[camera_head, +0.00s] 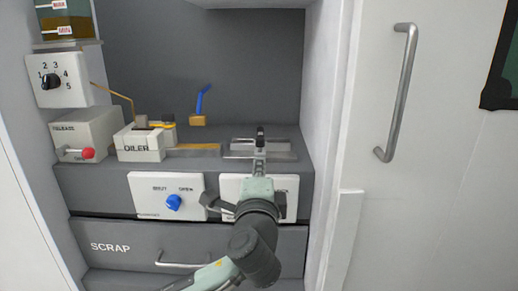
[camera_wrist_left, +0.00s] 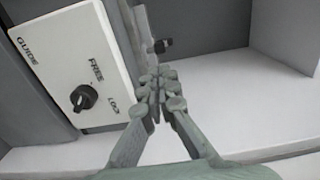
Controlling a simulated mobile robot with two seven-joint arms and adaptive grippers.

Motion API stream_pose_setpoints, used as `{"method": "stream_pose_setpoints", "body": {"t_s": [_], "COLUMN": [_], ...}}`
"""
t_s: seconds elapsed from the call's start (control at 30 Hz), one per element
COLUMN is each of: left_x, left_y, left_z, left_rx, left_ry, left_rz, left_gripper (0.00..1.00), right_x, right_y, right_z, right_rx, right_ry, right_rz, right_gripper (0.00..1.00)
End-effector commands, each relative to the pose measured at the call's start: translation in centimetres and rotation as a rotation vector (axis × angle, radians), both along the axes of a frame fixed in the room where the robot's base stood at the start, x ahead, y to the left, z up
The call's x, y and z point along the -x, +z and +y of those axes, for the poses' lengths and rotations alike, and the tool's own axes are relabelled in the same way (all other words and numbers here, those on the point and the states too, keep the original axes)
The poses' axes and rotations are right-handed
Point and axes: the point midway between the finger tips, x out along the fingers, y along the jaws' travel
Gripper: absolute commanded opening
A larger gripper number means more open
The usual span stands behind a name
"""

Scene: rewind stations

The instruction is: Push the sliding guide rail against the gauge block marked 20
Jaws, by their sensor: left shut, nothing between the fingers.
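My left gripper (camera_head: 260,158) reaches over the front of the bench, its fingers shut and empty. The shut fingertips (camera_wrist_left: 157,82) also show in the left wrist view. Just beyond them is a grey upright bar (camera_wrist_left: 144,22) with a small black knob (camera_wrist_left: 162,46), perhaps the sliding guide rail. I cannot tell whether the fingers touch it. In the head view pale metal strips (camera_head: 283,155) lie around the fingers. A white panel reading GUIDE and FREE (camera_wrist_left: 60,55) has a black knob (camera_wrist_left: 84,98). No block marked 20 is readable. My right gripper is not in view.
The oiler box (camera_head: 140,149), a box with a red-knobbed lever (camera_head: 88,153) and a numbered dial (camera_head: 52,81) stand at left. A blue-handled tool (camera_head: 202,103) stands behind. A side wall (camera_head: 325,110) bounds the bench on the right. The SCRAP drawer (camera_head: 120,262) is below.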

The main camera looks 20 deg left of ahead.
Motion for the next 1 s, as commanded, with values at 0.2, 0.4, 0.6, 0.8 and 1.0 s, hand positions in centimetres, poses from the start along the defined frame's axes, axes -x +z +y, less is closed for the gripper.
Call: {"method": "stream_pose_setpoints", "body": {"t_s": [0.2, 0.4, 0.6, 0.8, 1.0], "left_x": [-4.6, -7.5, -8.7, -8.8, -9.1], "left_y": [0.1, 0.1, 0.0, 0.0, 0.0], "left_z": [1.4, 2.3, 2.6, 2.6, 2.7], "left_rx": [-0.003, -0.004, -0.002, -0.002, 0.000], "left_ry": [0.003, 0.002, 0.000, 0.000, 0.001], "left_rz": [0.000, 0.000, 0.001, 0.002, 0.002], "left_gripper": [0.00, 0.00, 0.00, 0.00, 0.00], "right_x": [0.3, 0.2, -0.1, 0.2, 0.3], "right_y": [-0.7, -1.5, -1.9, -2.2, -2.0], "right_z": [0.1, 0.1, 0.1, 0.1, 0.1], "right_rx": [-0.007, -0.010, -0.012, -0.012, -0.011], "right_ry": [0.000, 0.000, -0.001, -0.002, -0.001], "right_rz": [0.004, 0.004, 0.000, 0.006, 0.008], "right_gripper": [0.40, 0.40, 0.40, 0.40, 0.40]}}
